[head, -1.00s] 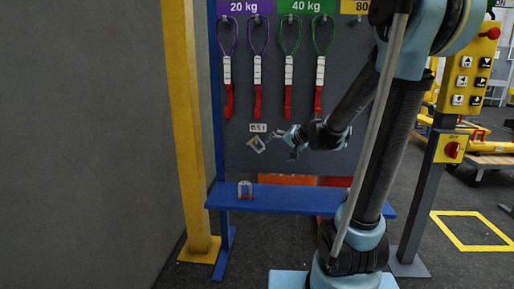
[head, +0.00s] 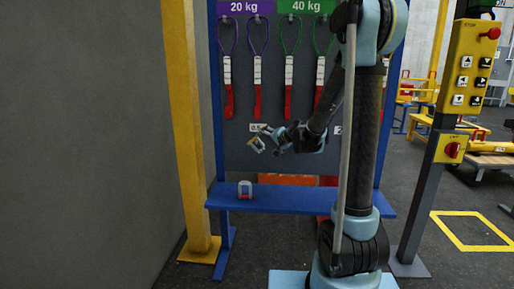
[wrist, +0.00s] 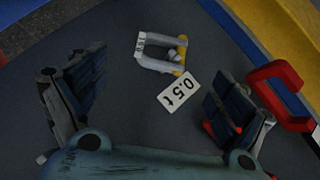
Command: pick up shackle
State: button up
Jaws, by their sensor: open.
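A small grey shackle with a yellow pin (wrist: 160,52) hangs on the dark board beside a white "0.5 t" label (wrist: 178,90). It also shows in the head view (head: 256,146), just left of my gripper. My gripper (head: 274,141) is open in front of the board. In the wrist view its two dark-padded fingers stand wide apart, and the gap between them (wrist: 155,90) is empty. The shackle lies beyond the fingertips, apart from both.
Slings with red ends (head: 258,100) hang above my gripper. A red piece (wrist: 282,95) is close to the right finger in the wrist view. The blue shelf (head: 290,202) runs below. A yellow post (head: 188,130) stands at left, a yellow button box (head: 470,75) at right.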

aim_at(259, 142)
jog(key=shift+w+d+r+x, duration=0.1)
jog(key=shift+x, duration=1.6)
jog(key=shift+w+d+r+x, duration=0.1)
jog(key=shift+x, duration=1.65)
jog(key=shift+w+r+x, duration=0.1)
jog(key=shift+x, duration=2.4)
jog(key=shift+s+f, duration=0.1)
jog(key=shift+c, duration=0.4)
jog(key=c, duration=1.4)
jog(key=shift+o, duration=0.2)
jog(key=shift+r, duration=0.75)
jog(key=s, duration=1.8)
jog(key=shift+a, duration=0.3)
